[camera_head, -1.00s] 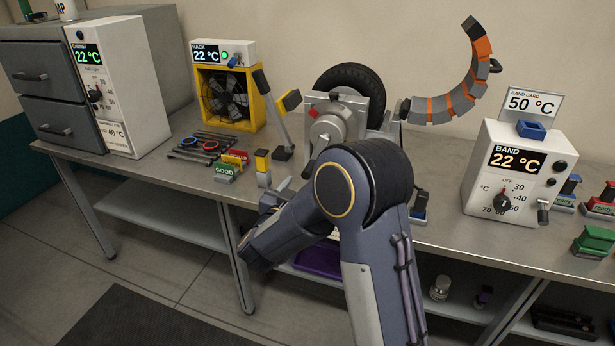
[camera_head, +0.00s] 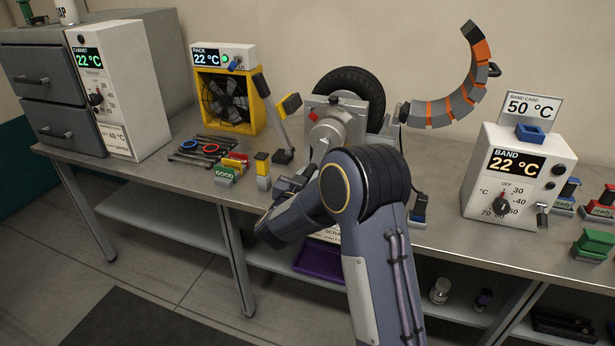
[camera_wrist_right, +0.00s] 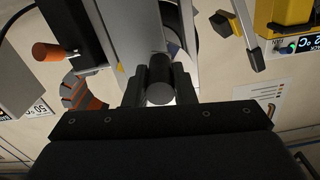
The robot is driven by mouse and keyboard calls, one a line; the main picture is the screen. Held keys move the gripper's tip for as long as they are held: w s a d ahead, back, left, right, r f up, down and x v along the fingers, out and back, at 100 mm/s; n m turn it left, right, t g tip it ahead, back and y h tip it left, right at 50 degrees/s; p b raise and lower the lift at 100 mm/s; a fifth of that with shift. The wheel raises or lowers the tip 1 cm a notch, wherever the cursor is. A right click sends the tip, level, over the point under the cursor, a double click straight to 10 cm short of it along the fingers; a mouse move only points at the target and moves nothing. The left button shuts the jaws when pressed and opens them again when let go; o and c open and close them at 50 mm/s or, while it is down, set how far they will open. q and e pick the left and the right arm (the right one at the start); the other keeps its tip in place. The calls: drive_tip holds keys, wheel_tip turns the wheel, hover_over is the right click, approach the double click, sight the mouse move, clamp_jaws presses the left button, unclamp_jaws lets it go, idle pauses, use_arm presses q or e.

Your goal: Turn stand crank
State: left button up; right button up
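The grey stand (camera_head: 343,120) is on the bench in the head view, with a dark tyre (camera_head: 366,84) behind its plate. Its crank is low on the front, partly hidden by my right arm. My right gripper (camera_head: 300,181) is at the crank, its fingertips unclear in that view. In the right wrist view the fingers of my right gripper (camera_wrist_right: 160,84) sit against both sides of the dark round crank handle (camera_wrist_right: 160,94), with no clear gap. My left gripper is not in view.
A curved band of grey and orange segments (camera_head: 431,112) reaches out right of the stand. The white BAND box (camera_head: 520,185) stands further right.

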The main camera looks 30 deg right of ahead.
clamp_jaws()
drive_tip(key=m+b, duration=0.1)
drive_tip(key=w+a+r+m+b, duration=0.1)
drive_tip(key=m+b, duration=0.1)
drive_tip(key=w+a+m+b, duration=0.1)
drive_tip(key=m, duration=0.1)
drive_tip(key=shift+w+r+b, duration=0.1)
drive_tip(key=shift+r+b, duration=0.25)
drive_tip(key=shift+r, duration=0.05)
drive_tip(key=o, duration=0.6)
unclamp_jaws()
drive_tip(key=v, duration=0.7)
drive_tip(key=shift+s+a, duration=0.25)
drive_tip(key=shift+s, duration=0.05)
